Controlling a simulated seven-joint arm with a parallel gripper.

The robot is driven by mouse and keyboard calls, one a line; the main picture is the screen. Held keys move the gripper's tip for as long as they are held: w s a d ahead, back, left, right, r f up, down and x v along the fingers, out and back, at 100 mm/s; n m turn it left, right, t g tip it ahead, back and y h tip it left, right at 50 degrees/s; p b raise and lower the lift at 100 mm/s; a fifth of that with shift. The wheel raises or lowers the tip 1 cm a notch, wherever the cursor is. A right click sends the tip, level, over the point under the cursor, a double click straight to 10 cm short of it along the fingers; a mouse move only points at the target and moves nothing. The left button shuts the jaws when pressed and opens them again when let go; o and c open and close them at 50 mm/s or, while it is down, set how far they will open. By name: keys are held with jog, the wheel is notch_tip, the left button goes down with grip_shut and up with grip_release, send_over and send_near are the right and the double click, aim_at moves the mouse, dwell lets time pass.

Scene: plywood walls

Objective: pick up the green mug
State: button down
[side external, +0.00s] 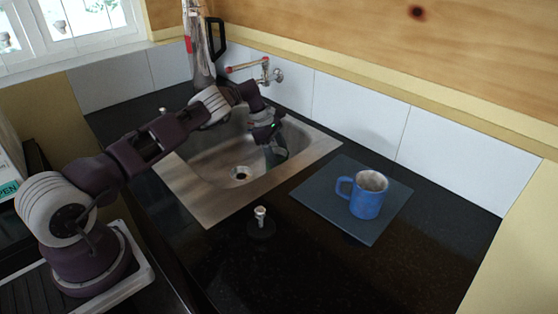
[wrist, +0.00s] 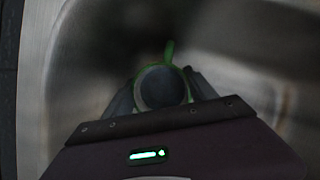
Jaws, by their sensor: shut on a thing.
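The green mug (wrist: 161,86) sits between the fingers of my gripper (wrist: 163,92) in the wrist view. I look down into its dark round opening. Its green handle points away from my palm, toward the top of the picture. My gripper is shut on it. In the side view, my gripper (side external: 276,149) is over the sink basin (side external: 215,158), toward its right wall. There the mug is mostly hidden by my gripper and shadow, and I cannot tell whether it touches the basin.
A blue mug (side external: 366,196) stands on a dark square board (side external: 323,205) right of the sink. A small metal-topped knob (side external: 260,217) stands on the counter in front. A tap (side external: 263,70) is on the back wall. The front right counter is clear.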

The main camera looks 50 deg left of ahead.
notch_tip(320, 180, up, 9)
jog(key=s+n+t+y, duration=0.1)
jog(key=n+y, duration=0.5)
jog(key=n, duration=1.2)
jog(key=shift+d+t, duration=0.3)
jog(key=shift+t, duration=0.4)
jog(key=shift+s+a, duration=0.15)
jog(key=shift+a, duration=0.05)
jog(key=shift+s+a+r+n+t+h, duration=0.25)
jog(key=shift+s+a+t+h, duration=0.25)
jog(key=shift+h, duration=0.2)
jog(key=shift+s+a+r+n+t+h, duration=0.15)
jog(key=shift+s+a+r+t+h, duration=0.25)
jog(key=shift+a+h, duration=0.3)
jog(key=shift+s+a+r+n+t+h, duration=0.15)
jog(key=shift+s+a+n+t+h, duration=0.1)
jog(key=shift+a+t+h, duration=0.35)
jog(key=shift+s+a+r+t+h, duration=0.2)
jog(key=shift+s+a+t+h, duration=0.1)
jog(key=shift+a+h, duration=0.2)
jog(key=shift+s+a+r+t+h, duration=0.2)
jog(key=shift+s+a+t+h, duration=0.15)
jog(key=shift+h, duration=0.25)
jog(key=shift+s+a+r+n+t+h, duration=0.1)
jog(key=shift+a+r+n+t+h, duration=0.15)
jog(key=shift+a+n+t+h, duration=0.15)
